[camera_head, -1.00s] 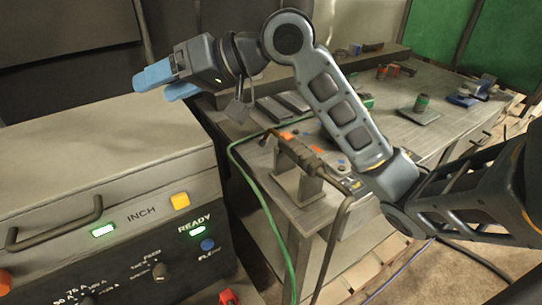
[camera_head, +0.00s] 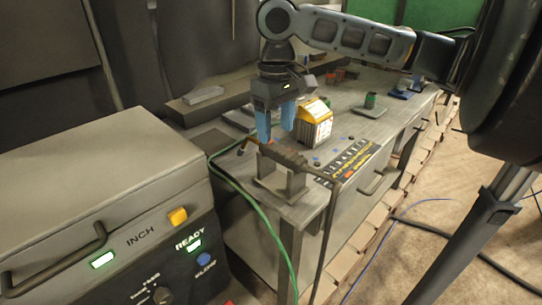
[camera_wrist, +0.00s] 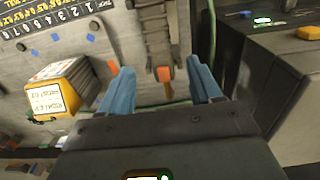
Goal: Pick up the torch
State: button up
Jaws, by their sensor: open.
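The torch (camera_head: 284,157) is a dark grey-brown handle with a bent nozzle at its left end. It rests on a small metal stand (camera_head: 281,182) near the table's front corner, and a dark cable hangs down from its right end. My gripper (camera_head: 276,131) points down just above and behind the torch, with its two blue fingers apart and nothing held. In the wrist view, my gripper (camera_wrist: 161,85) is open, and what appears to be the torch (camera_wrist: 155,42) runs up the picture from between the fingers. The exact height gap cannot be told.
A yellow and white box (camera_head: 315,122) stands close to the right of my fingers. The grey machine (camera_head: 100,180) with lit buttons stands at the left. A green hose (camera_head: 256,198) curves past the stand. A green can (camera_head: 370,100) stands farther back on the table (camera_head: 345,132).

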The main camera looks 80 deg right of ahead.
aim_at(277, 147)
jog(key=f, duration=0.7)
jog(key=shift+s+a+f, duration=0.15)
jog(key=shift+s+a, duration=0.05)
jog(key=shift+s, duration=0.1)
jog(key=shift+c, duration=0.3)
jog(key=c, duration=1)
jog(key=shift+w+r+p, duration=0.1)
jog(key=shift+r+p, duration=0.1)
jog(key=shift+p, duration=0.15)
